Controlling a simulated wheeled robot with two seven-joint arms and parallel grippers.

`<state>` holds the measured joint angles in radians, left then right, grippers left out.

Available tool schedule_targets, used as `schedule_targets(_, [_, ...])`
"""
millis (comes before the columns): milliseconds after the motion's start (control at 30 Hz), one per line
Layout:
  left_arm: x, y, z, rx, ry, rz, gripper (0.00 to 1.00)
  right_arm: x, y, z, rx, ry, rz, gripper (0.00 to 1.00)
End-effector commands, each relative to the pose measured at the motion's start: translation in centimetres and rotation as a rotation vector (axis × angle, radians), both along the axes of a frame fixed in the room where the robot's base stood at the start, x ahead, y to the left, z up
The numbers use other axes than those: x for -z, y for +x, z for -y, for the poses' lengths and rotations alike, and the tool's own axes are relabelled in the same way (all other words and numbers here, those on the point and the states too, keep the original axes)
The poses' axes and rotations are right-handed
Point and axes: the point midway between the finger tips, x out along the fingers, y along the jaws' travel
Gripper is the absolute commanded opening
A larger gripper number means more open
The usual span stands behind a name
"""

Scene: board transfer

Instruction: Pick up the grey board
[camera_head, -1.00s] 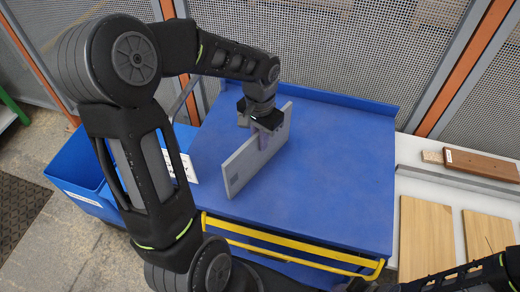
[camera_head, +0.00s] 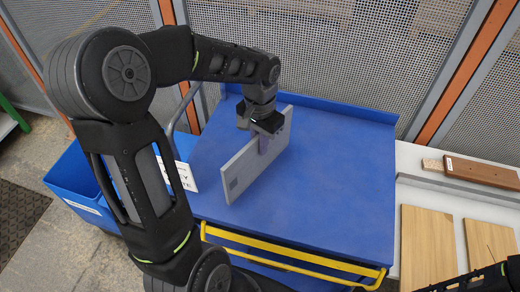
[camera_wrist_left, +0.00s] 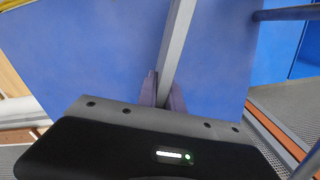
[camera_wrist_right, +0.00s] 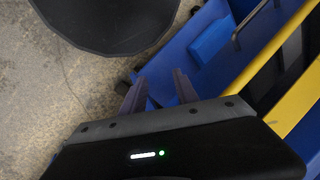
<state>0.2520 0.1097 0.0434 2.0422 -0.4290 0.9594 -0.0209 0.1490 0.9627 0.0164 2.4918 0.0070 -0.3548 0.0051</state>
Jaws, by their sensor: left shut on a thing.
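The grey board (camera_head: 245,170) stands on its long edge at a slant over the blue table top. Its lower left end has a small dark square. My left gripper (camera_head: 268,138) is shut on its upper edge, near the far end. In the left wrist view the two fingers (camera_wrist_left: 163,92) press both sides of the board (camera_wrist_left: 176,45). I cannot tell whether the lower edge touches the table. My right gripper (camera_wrist_right: 158,92) shows in its own wrist view, fingers apart and empty, beside the blue cart and above the floor.
The blue table (camera_head: 345,170) is clear around the board, with a raised rim at the back and a yellow rail (camera_head: 290,262) in front. A blue bin (camera_head: 78,180) is at left. At right, a white surface (camera_head: 410,170) holds wooden boards (camera_head: 427,240) and a brown block (camera_head: 482,171).

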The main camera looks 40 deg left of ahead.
Motion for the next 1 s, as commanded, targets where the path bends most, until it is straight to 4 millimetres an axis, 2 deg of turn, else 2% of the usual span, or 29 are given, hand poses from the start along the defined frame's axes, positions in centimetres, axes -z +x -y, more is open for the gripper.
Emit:
schedule_targets(200, [-4.3,0.2,0.0,0.001,0.001,0.008,0.0,0.6,0.1,0.0,0.0,0.002,0.003,0.36])
schedule_targets(400, [-7.3,0.1,0.0,0.001,0.001,0.005,0.0,0.8,0.1,-0.1,-0.001,0.002,0.004,0.36])
schedule_targets(567, [-8.1,0.0,0.1,0.002,0.0,0.002,0.0,0.9,0.1,-0.1,-0.001,0.003,0.004,0.36])
schedule_targets(1000, [-8.1,0.0,0.0,0.001,0.0,0.001,0.0,0.8,0.1,-0.1,-0.001,0.002,0.004,0.36])
